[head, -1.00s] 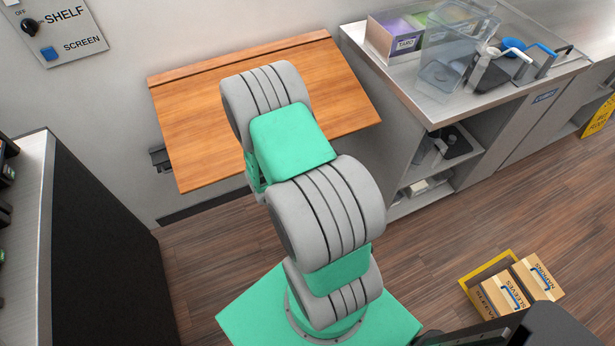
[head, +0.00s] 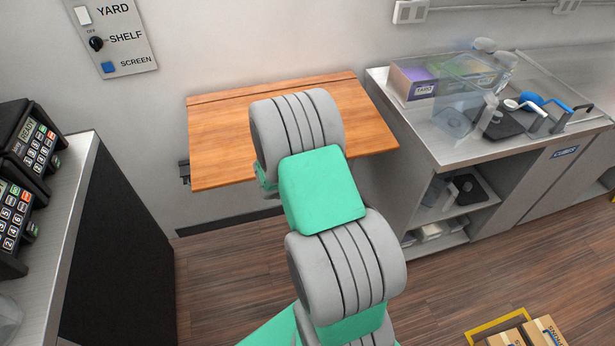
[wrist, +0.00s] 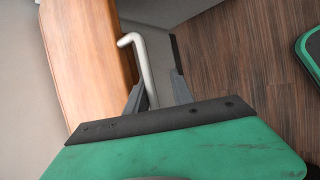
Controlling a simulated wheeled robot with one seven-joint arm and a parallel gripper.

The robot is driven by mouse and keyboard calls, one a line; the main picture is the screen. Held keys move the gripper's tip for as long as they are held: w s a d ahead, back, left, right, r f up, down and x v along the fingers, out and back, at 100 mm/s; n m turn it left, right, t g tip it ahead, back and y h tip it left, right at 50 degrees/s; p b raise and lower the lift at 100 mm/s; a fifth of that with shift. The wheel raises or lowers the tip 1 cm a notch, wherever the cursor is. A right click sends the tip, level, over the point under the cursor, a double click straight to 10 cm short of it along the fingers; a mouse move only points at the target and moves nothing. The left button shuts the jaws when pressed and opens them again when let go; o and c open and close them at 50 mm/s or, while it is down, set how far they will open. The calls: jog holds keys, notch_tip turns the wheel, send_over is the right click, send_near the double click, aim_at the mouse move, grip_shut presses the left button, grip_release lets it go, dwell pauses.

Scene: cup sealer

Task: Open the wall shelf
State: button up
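The wooden wall shelf (head: 218,140) is a flat board standing out from the wall, with a thin strip along its back edge. My arm covers part of it in the head view. In the wrist view the wooden board (wrist: 75,55) runs along the left. A pale grey bent handle (wrist: 141,62) sits by the board's edge, its lower end between the two fingers of my gripper (wrist: 157,95). The fingers are apart, and I cannot tell whether they touch the handle. My gripper is hidden in the head view.
A wall panel (head: 112,40) has a dark knob labelled SHELF. A counter with card terminals (head: 32,150) stands at left, a steel counter (head: 440,150) at right. Boxes (head: 530,333) lie on the floor at lower right. Floor between the counters is partly clear.

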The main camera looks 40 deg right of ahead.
jog(key=shift+o, duration=0.2)
jog(key=shift+s+a, duration=0.1)
jog(key=shift+s, duration=0.2)
jog(key=shift+w, duration=0.1)
jog(key=shift+w+r, duration=0.1)
jog(key=shift+r, duration=0.05)
